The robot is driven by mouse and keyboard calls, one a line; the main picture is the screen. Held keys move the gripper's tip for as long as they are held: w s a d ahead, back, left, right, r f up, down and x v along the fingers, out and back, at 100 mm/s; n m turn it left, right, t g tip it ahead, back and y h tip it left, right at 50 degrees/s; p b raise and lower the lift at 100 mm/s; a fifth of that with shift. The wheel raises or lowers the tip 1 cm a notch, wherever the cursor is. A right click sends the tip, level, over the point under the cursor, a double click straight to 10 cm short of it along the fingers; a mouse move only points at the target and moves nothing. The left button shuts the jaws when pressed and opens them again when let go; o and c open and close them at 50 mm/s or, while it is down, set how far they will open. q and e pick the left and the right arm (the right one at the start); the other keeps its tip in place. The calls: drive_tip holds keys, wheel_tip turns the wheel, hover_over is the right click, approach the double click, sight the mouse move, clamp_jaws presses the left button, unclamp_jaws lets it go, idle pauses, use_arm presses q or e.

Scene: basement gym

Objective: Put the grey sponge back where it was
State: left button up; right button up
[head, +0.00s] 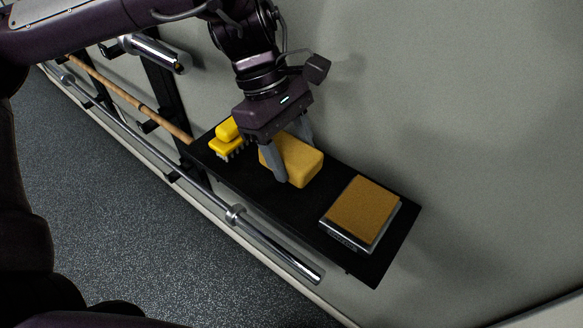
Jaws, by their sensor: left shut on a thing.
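My left gripper (292,160) reaches down over a black shelf (303,212) and is shut on a yellow block-shaped sponge (305,159), one grey finger on each side. The sponge is at the middle of the shelf; I cannot tell whether it rests on the surface or is just above it. No grey sponge shows in the head view; the one in my gripper looks yellow. My right gripper is not in view.
A yellow brush (228,139) lies at the shelf's left end. An orange-brown pad (362,211) sits on a silver-edged flat device (346,237) near the right end. A metal bar (280,256) runs along the front, with a wooden pole (124,97) farther left. The wall is close behind.

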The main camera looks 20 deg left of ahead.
sight(290, 163)
use_arm(q)
wheel_tip(290, 163, down, 4)
drive_tip(key=shift+f, duration=0.1)
drive_tip(key=o, duration=0.9)
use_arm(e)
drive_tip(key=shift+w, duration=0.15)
use_arm(q)
drive_tip(key=shift+w+a+r, duration=0.1)
drive_tip(key=shift+a+r, duration=0.1)
drive_tip(key=shift+r, duration=0.35)
drive_tip(key=v, duration=0.5)
drive_tip(key=shift+r, duration=0.1)
drive_tip(key=p+v, duration=0.2)
drive_tip(key=v, duration=0.2)
drive_tip(key=shift+r, duration=0.3)
drive_tip(key=shift+w+a+r+p, duration=0.1)
drive_tip(key=shift+a+r+p, duration=0.25)
drive_tip(key=shift+r, duration=0.15)
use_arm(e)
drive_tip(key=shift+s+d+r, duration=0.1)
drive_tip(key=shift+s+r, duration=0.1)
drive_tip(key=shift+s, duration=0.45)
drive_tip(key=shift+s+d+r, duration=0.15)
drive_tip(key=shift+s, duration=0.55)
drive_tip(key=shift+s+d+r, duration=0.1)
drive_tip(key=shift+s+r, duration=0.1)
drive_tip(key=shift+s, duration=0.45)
